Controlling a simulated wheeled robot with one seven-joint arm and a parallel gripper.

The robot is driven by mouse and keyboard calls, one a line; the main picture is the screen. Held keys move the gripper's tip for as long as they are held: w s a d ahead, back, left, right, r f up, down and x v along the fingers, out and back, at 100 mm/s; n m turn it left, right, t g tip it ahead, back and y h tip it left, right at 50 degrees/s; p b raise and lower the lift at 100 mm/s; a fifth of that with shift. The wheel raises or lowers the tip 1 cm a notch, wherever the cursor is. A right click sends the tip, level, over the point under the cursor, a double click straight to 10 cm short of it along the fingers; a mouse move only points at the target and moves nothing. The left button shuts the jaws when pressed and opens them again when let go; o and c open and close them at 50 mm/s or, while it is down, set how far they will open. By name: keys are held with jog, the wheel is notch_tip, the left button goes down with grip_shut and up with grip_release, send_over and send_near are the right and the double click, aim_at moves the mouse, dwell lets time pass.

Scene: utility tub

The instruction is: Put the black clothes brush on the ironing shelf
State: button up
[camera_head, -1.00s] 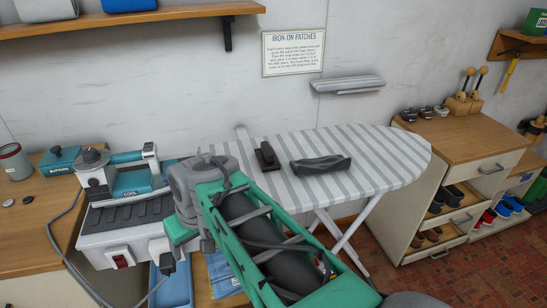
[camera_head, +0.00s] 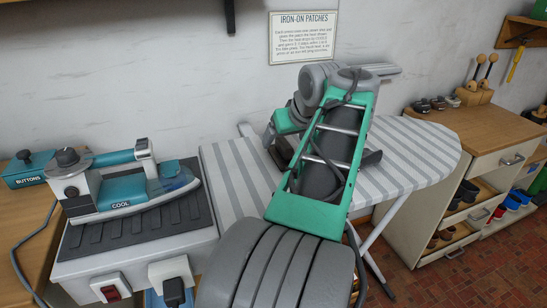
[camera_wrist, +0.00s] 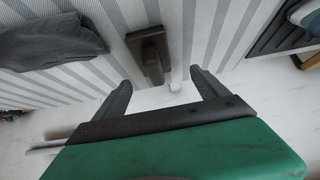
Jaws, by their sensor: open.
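The black clothes brush (camera_wrist: 151,57) lies on the grey-striped ironing board (camera_head: 419,154). In the wrist view it shows just beyond the gap between my fingertips, not held. My gripper (camera_wrist: 159,80) is open and empty, above the board. I see nothing on that visible part.
A dark folded cloth (camera_wrist: 48,40) lies near the brush. A teal iron (camera_head: 122,192) stands on a ribbed rest at left. A notice (camera_head: 311,37) hangs on the wall. A wooden cabinet (camera_head: 485,133) stands at right. The board's right end is clear.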

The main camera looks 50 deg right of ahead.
aim_at(281, 145)
jog(key=x, duration=0.2)
jog(key=b+x, duration=0.1)
jog(key=x, duration=0.2)
jog(key=d+b+x, duration=0.1)
jog(key=x, duration=0.2)
jog(key=shift+s+r, duration=0.1)
jog(key=shift+r, duration=0.05)
jog(key=shift+c, duration=0.4)
jog(key=shift+r, duration=0.1)
jog(key=c, duration=1.7)
